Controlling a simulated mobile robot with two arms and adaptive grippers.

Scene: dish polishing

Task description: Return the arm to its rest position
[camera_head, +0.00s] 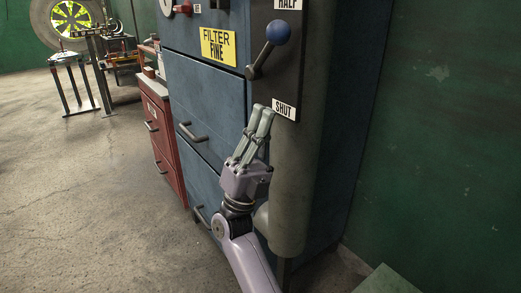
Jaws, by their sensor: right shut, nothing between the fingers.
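My right arm comes up from the bottom centre in the head view. Its right gripper (264,112) points upward with its two grey-green fingers together and nothing between them. The fingertips are in front of the blue cabinet (205,102), just left of the SHUT label (284,110) and below the lever with the blue ball knob (278,32). I cannot tell whether the fingers touch the cabinet. My left gripper is not in view.
A yellow FILTER FINE label (218,46) is on the cabinet. A red drawer unit (160,140) stands left of it. Metal stands (72,85) and a wheel (70,18) are farther back. The concrete floor at left is open. A green wall (445,130) is at right.

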